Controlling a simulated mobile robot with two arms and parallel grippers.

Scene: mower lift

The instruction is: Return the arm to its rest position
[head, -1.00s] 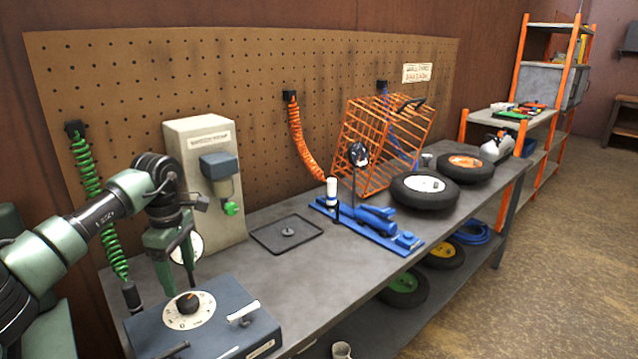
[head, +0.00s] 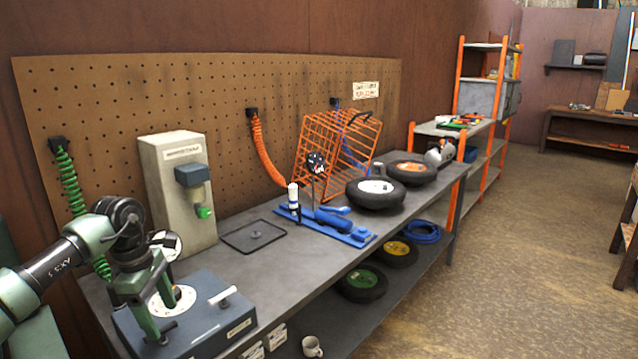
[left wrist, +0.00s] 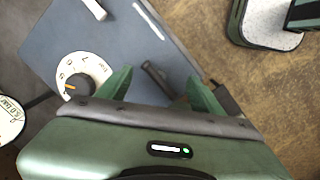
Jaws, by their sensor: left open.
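My left arm comes in from the left in the head view. Its green left gripper (head: 160,318) is open and empty, over the blue-grey control box (head: 212,312) at the near end of the workbench. In the head view the gripper partly covers the box's round white dial (head: 182,297). In the left wrist view the two green fingertips (left wrist: 160,83) stand apart, with the box (left wrist: 150,48) beyond them. The dial (left wrist: 82,74) with its dark knob is left of the fingers there. My right gripper is not in view.
A pegboard (head: 230,90) stands behind. Open floor (head: 520,240) lies right.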

